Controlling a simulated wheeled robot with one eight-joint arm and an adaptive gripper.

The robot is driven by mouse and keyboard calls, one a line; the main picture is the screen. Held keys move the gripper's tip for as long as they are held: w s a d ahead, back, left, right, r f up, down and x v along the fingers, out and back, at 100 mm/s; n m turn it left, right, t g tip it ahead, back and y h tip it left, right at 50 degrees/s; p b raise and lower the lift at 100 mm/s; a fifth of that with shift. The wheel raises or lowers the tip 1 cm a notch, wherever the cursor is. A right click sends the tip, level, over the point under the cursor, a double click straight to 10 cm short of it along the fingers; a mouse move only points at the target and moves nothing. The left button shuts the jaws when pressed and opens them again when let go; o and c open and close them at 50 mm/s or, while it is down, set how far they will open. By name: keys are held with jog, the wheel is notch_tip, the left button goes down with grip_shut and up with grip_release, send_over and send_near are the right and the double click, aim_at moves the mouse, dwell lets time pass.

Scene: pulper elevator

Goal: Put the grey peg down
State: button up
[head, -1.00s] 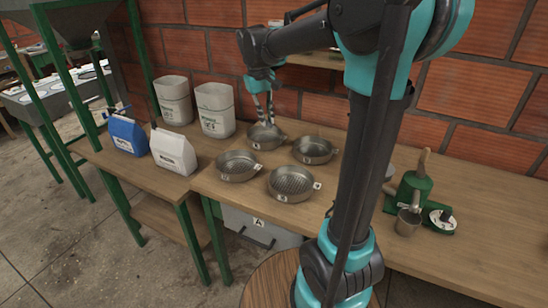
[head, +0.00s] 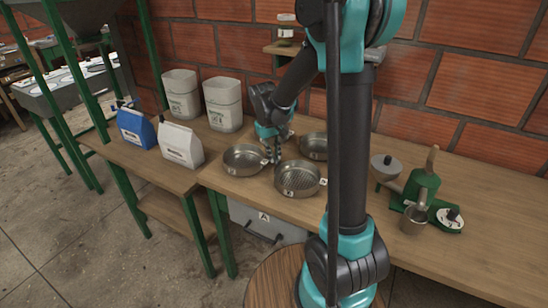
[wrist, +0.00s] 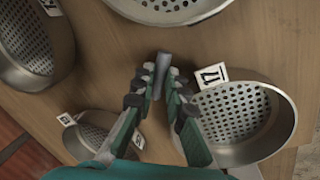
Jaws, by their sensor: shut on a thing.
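Bare wooden table lies around the peg. In the head view my gripper (head: 271,157) is low over the table, between the left sieve (head: 243,160) and the front sieve (head: 297,180). The peg is too small and hidden there to make out. I cannot tell whether it touches the table.
Several metal sieves crowd the gripper, including one close at its right in the wrist view (wrist: 245,150) and the right sieve (head: 313,146). White and blue bags (head: 136,128) stand left. A green grinder (head: 422,190) stands right. Free tabletop lies between sieves and grinder.

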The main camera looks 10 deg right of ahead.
jog(key=shift+f, duration=0.55)
jog(key=o, duration=0.3)
jog(key=shift+f, duration=0.15)
jog(key=o, duration=0.5)
jog(key=shift+c, duration=0.2)
